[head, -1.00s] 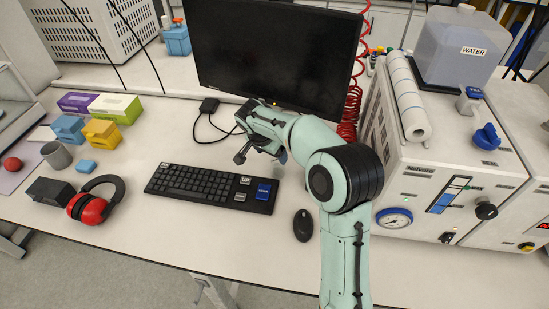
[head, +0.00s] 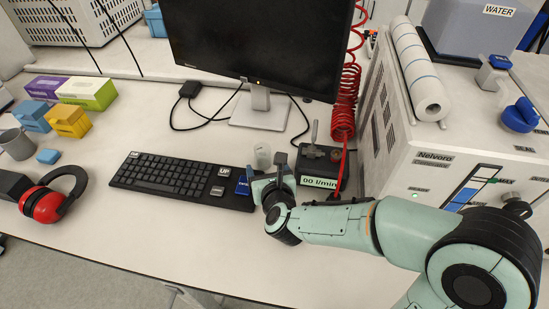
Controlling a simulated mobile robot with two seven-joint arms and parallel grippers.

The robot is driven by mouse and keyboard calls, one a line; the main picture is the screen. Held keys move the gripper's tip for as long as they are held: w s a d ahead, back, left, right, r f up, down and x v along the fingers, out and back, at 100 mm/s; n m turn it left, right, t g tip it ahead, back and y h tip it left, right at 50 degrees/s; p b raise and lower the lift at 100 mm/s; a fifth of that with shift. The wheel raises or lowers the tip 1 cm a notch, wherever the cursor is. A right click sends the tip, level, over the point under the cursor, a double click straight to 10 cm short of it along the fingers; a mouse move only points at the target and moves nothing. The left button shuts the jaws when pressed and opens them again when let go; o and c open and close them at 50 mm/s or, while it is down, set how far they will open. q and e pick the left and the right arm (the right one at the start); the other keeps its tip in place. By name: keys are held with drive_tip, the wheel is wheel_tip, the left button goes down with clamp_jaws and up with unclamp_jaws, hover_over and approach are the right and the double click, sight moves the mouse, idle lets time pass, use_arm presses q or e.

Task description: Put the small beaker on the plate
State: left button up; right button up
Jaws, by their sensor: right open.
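A small pale, see-through vessel (head: 262,154), which looks like the small beaker, stands on the table below the monitor, just right of the keyboard. My right gripper (head: 266,172) is open right in front of it, its fingers pointing away from me. I cannot tell whether the vessel is between the fingers or just beyond them. A dark box with a "00 l/min" display (head: 320,168) stands just right of the gripper. I cannot make out a plate for certain; the arm hides part of the table. My left gripper is out of view.
The keyboard (head: 165,180) lies left of the gripper, the monitor (head: 260,45) behind. A red coiled hose (head: 345,105) and the Nelvoro machine (head: 440,150) bound the right side. Red earmuffs (head: 48,203) and small boxes are at left. The front table is clear.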

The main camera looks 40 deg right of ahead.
sight(262, 149)
drive_tip(key=x, duration=0.7)
drive_tip(key=shift+w+d+f, duration=0.1)
drive_tip(key=shift+w+d, duration=0.1)
drive_tip(key=shift+d, duration=0.05)
drive_tip(key=x, duration=0.5)
drive_tip(key=shift+d+f+p, duration=0.25)
drive_tip(key=shift+d+p, duration=0.05)
drive_tip(key=shift+d, duration=0.05)
drive_tip(key=c, duration=1.1)
drive_tip(key=shift+r, duration=0.15)
